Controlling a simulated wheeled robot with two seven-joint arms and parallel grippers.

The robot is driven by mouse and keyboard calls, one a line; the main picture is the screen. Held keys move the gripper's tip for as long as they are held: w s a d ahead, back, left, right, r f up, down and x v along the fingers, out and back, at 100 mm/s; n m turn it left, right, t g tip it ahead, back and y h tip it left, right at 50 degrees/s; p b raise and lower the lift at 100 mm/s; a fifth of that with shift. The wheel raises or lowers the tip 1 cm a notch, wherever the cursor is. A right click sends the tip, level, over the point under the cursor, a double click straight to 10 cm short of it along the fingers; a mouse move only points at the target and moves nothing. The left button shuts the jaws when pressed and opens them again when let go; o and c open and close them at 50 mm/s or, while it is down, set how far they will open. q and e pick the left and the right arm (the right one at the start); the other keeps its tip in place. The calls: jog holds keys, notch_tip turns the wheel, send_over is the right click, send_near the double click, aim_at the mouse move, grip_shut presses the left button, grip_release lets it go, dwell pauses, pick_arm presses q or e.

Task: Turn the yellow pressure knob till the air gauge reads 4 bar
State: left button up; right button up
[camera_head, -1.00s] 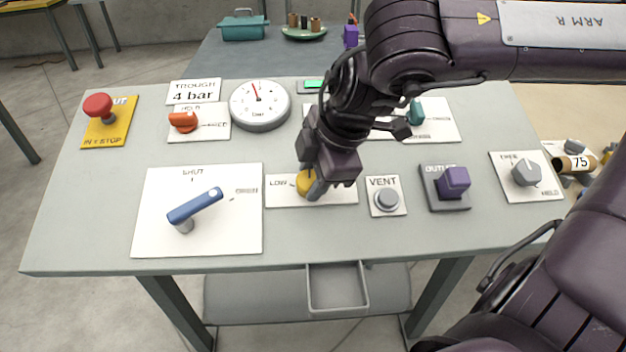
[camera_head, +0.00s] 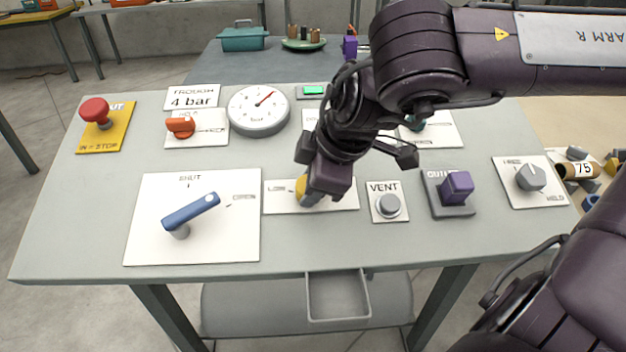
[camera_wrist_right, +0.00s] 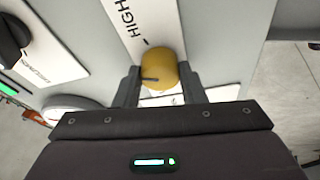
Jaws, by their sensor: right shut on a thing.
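The yellow pressure knob (camera_head: 301,187) sits on a white plate marked LOW (camera_head: 281,199) near the front middle of the bench. My right gripper (camera_head: 310,194) is shut on the knob and hides much of it. In the right wrist view the yellow knob (camera_wrist_right: 160,70) is between my two fingers (camera_wrist_right: 160,88), with a dark pointer mark on its left side and HIGH printed beyond it. The round air gauge (camera_head: 258,110) stands at the back, its red needle pointing up and right; its numbers are too small to read. A card (camera_head: 192,98) reads 4 bar. My left gripper is out of view.
A blue lever (camera_head: 192,209) stands left of the knob. A grey VENT button (camera_head: 389,205), a purple OUTLET block (camera_head: 457,187) and a grey dial (camera_head: 531,177) stand to the right. An orange knob (camera_head: 181,127) and a red stop button (camera_head: 96,110) are at back left.

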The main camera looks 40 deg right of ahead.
jog(key=o, duration=1)
jog(key=shift+s+r, duration=0.1)
jog(key=shift+r, duration=0.2)
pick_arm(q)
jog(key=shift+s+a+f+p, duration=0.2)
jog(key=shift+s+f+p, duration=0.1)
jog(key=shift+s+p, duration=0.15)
pick_arm(e)
jog(key=v, duration=0.7)
jog(key=shift+s, duration=0.1)
